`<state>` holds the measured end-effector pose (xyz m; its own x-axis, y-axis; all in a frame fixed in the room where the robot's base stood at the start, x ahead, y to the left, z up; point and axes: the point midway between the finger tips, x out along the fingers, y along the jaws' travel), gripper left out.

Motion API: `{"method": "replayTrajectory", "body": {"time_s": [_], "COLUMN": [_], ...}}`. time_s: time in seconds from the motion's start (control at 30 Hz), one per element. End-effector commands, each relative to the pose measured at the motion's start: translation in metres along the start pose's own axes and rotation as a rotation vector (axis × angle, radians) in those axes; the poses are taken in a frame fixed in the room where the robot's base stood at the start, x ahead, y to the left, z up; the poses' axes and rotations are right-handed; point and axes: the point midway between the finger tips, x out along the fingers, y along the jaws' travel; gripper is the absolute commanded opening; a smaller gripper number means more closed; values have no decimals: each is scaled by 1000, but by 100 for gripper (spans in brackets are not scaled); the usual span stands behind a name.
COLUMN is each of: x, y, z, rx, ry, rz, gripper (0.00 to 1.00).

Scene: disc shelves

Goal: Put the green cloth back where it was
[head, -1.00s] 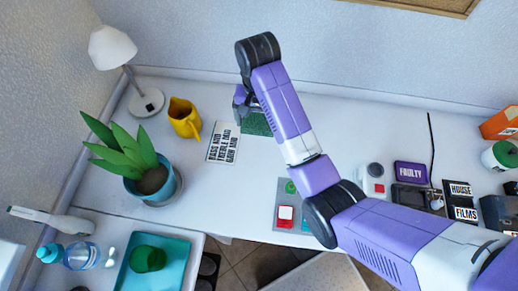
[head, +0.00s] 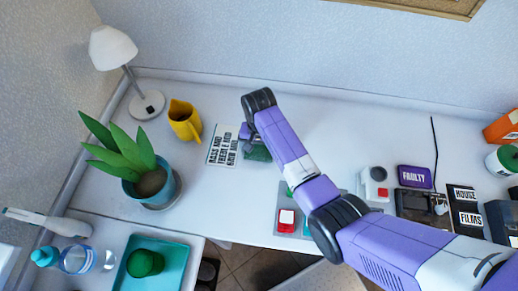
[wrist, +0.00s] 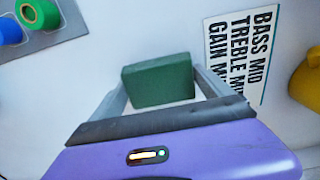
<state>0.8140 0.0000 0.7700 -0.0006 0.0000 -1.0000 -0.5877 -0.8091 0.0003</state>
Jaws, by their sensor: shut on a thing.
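The green cloth (wrist: 158,83) looks like a folded dark green block in the wrist view. It sits between the two grey fingers of my gripper (wrist: 160,92), which is shut on it. In the head view the cloth (head: 257,153) shows partly below my gripper (head: 252,143), over the white desk (head: 235,195), just right of the white card with black lettering (head: 222,150). My wrist hides part of it. I cannot tell whether the cloth touches the desk.
A yellow jug (head: 183,121), a potted plant (head: 150,180) and a lamp (head: 120,55) stand left. A grey panel with coloured pieces (head: 287,220) lies at the front. A green round thing (head: 145,263) is on a teal tray (head: 177,278).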

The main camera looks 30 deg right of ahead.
Motion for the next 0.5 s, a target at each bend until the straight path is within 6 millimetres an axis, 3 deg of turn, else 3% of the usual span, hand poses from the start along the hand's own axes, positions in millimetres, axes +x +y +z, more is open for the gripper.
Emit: {"method": "replayTrajectory", "body": {"time_s": [0.43,0.47,0.5], "x": [9,9,9], "y": [0,0,0], "z": [0,0,0], "rx": [0,0,0], "ry": [1,1,1], "rz": [0,0,-1], "gripper": [46,92,100]}}
